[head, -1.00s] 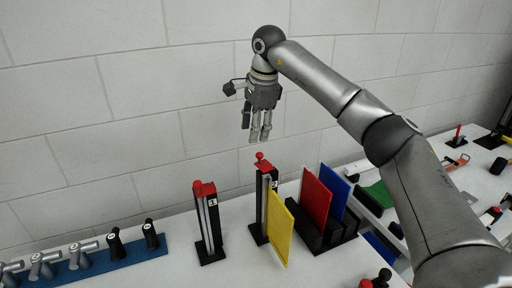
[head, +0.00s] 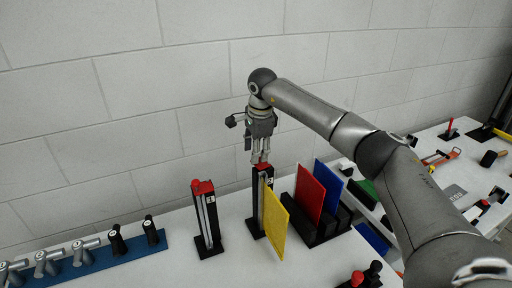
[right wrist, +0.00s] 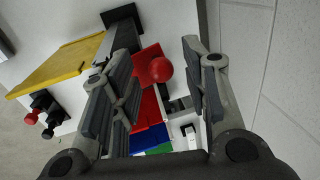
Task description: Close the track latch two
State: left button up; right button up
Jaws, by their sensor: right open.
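Track latch two (head: 257,200) is an upright black post with a pale track, a "2" label and a red top, standing on the white table. The yellow panel beside it hides part of its lower side. My right gripper (head: 260,157) points down right at the top of this post. In the right wrist view its red ball knob (right wrist: 160,69) shows between the two fingers of my right gripper (right wrist: 160,50), which are open with gaps at the knob. Contact cannot be told. My left gripper is not in view.
Latch one (head: 207,220), with a red top, stands to the left. A yellow panel (head: 274,227) is close at right, then a red panel (head: 309,193) and a blue panel (head: 328,188) in a black rack. A blue strip with handles (head: 90,257) lies far left.

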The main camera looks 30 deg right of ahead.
grip_shut()
jog(key=shift+n, duration=0.3)
jog(key=n, duration=0.1)
jog(key=s+n, duration=0.1)
jog(key=n, duration=0.1)
jog(key=shift+a+y+b, duration=0.3)
jog(key=shift+a+b, duration=0.05)
jog(key=shift+b, duration=0.05)
jog(key=n, duration=0.1)
jog(key=s+n, duration=0.1)
jog(key=n, duration=0.2)
jog(key=shift+s+a+y+b, duration=0.2)
jog(key=shift+a+y+b, duration=0.05)
jog(key=shift+y+b, duration=0.15)
jog(key=n, duration=0.2)
jog(key=s+n, duration=0.1)
jog(key=n, duration=0.1)
jog(key=shift+s+g+y, duration=0.15)
jog(key=shift+g+y, duration=0.15)
jog(key=shift+g, duration=0.1)
jog(key=shift+s+d+n+g+b, duration=0.15)
jog(key=shift+s+n+g+b, duration=0.15)
jog(key=shift+n, duration=0.8)
jog(key=shift+s+d+n+g+b, duration=0.15)
jog(key=shift+s+n, duration=0.2)
jog(key=shift+n, duration=0.75)
